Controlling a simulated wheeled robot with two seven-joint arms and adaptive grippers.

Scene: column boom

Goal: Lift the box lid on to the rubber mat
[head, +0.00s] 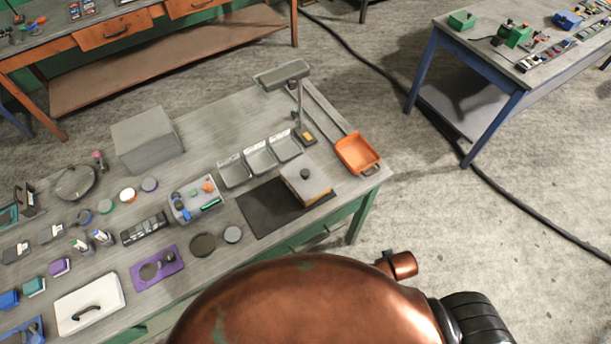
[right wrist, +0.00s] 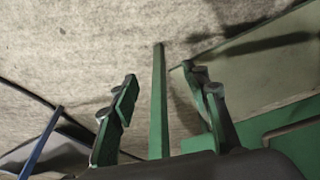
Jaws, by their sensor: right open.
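A small box (head: 317,197) with tan sides stands on the right part of the bench, on the dark rubber mat (head: 258,212). Its grey box lid (head: 296,172) with a dark round knob lies on top of it. The mat's left part is bare. My right gripper (right wrist: 159,75) is open and empty in the right wrist view, its two green fingers apart, with floor and a green bench leg beyond. Neither box nor lid shows in that view. No gripper shows in the head view, and my left gripper is out of sight.
A white lid with a handle (head: 89,304) lies at front left. Green bench parts (right wrist: 158,110) are close to the right gripper. Open floor lies to the right.

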